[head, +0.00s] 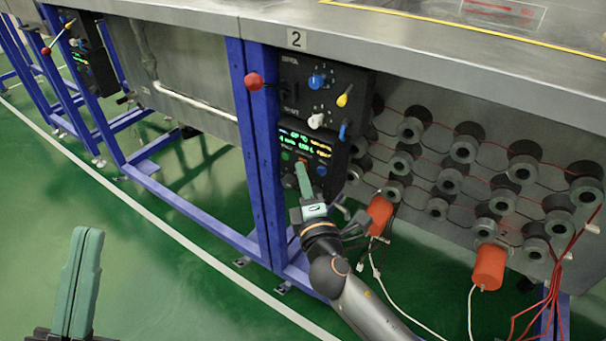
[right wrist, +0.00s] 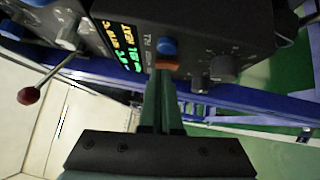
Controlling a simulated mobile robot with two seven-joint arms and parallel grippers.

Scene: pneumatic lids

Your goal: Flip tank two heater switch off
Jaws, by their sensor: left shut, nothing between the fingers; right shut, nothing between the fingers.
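The black control panel (head: 318,110) of tank two hangs under the tank edge, below the number plate "2" (head: 297,39). My right gripper (head: 301,166) is shut and empty, its fingertips at the panel's lower part. In the right wrist view its fingers (right wrist: 163,78) point at a small orange switch (right wrist: 166,65), seemingly touching or very close to it. A blue knob (right wrist: 167,48) sits beside that switch. I cannot read which switch is the heater's or its position. My left gripper (head: 92,232) is shut and empty, low at the left, far from the panel.
A red-ball lever (head: 253,81) sticks out at the panel's left. Blue frame posts (head: 262,170) stand beside it. Orange cylinders (head: 489,266) and loose cables hang to the right. Green floor (head: 150,250) is open at the left.

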